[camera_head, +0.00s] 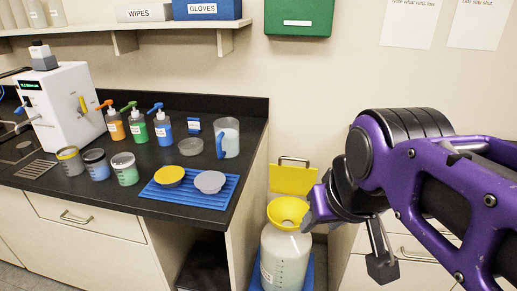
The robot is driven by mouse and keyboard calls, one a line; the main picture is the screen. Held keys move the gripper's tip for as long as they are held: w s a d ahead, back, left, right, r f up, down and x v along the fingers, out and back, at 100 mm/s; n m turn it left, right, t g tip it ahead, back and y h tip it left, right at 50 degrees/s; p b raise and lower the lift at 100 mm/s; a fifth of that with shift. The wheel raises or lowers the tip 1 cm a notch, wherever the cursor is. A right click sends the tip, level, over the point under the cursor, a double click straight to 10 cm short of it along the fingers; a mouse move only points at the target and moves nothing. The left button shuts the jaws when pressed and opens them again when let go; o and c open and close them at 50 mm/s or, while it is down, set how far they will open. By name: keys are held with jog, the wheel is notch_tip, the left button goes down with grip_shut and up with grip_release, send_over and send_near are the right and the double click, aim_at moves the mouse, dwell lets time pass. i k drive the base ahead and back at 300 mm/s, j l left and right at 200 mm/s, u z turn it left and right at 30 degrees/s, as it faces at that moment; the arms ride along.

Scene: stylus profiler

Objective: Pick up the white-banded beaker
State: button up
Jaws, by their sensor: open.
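Three small beakers stand in a row on the black counter at the left. The rightmost beaker (124,170) has a pale, whitish band at its rim and greenish contents, and looks like the white-banded one. The middle beaker (96,166) has a dark band and the left beaker (70,162) a yellow one. My gripper (345,240) is at the right, at the end of my purple arm, far from the beakers. It is open and empty, with its fingers pointing down and partly hidden by the arm.
Orange, green and blue pump bottles (138,126) stand behind the beakers. A blue ribbed mat (190,198) holds a yellow and a grey dish. A white machine (62,105) stands left. A clear pitcher (230,140) is farther right. A large jug with a yellow funnel (287,213) stands beside the counter.

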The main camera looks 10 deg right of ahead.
aim_at(124, 164)
jog(key=l+z, duration=0.1)
jog(key=u, duration=1.3)
jog(key=j+z, duration=0.1)
jog(key=z, duration=0.55)
jog(key=j+z, duration=0.85)
jog(key=j, duration=0.3)
jog(key=k+j+z, duration=0.2)
jog(key=j, duration=0.6)
jog(key=k+j+z, duration=0.1)
jog(key=j, duration=0.3)
